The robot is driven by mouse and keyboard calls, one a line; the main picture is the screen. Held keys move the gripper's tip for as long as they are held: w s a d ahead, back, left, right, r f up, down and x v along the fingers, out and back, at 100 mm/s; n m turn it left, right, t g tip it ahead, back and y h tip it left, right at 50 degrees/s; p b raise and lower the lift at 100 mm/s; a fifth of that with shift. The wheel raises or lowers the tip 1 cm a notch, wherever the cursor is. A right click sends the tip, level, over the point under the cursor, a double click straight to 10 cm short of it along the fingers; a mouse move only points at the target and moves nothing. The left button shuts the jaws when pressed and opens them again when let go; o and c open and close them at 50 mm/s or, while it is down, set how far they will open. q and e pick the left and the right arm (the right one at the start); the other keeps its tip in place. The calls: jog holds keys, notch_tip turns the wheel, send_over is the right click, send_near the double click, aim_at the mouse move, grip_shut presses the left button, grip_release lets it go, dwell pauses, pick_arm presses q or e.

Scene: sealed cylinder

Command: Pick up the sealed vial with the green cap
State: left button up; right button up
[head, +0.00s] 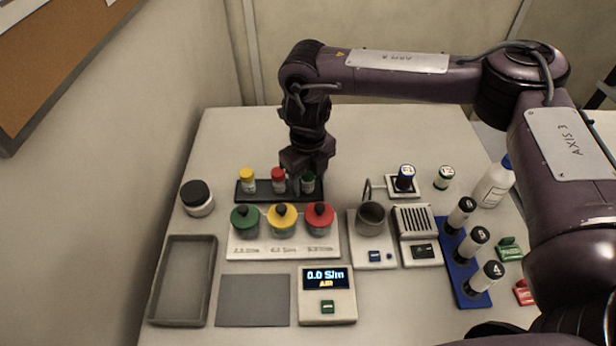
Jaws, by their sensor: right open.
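A dark rack (264,198) at the back of the table holds a yellow-capped vial (248,181), a red-capped vial (278,180) and a green-capped vial (308,184). My right gripper (308,180) points down at the rack's right end, open, with its fingers at the green-capped vial. The gripper partly hides this vial, and I cannot tell whether the fingers touch it. Another small container with a green top (443,178) stands apart at the back right. My left gripper is not in view.
A panel with green, yellow and red knobs (282,250) stands just in front of the rack. A cup on a stand (371,222), a display box (327,308) and a blue rack (468,290) lie further right or forward. A grey tray (205,295) is at left.

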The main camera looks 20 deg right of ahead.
jog(key=c, duration=1)
jog(key=shift+r, duration=0.1)
jog(key=shift+c, duration=0.2)
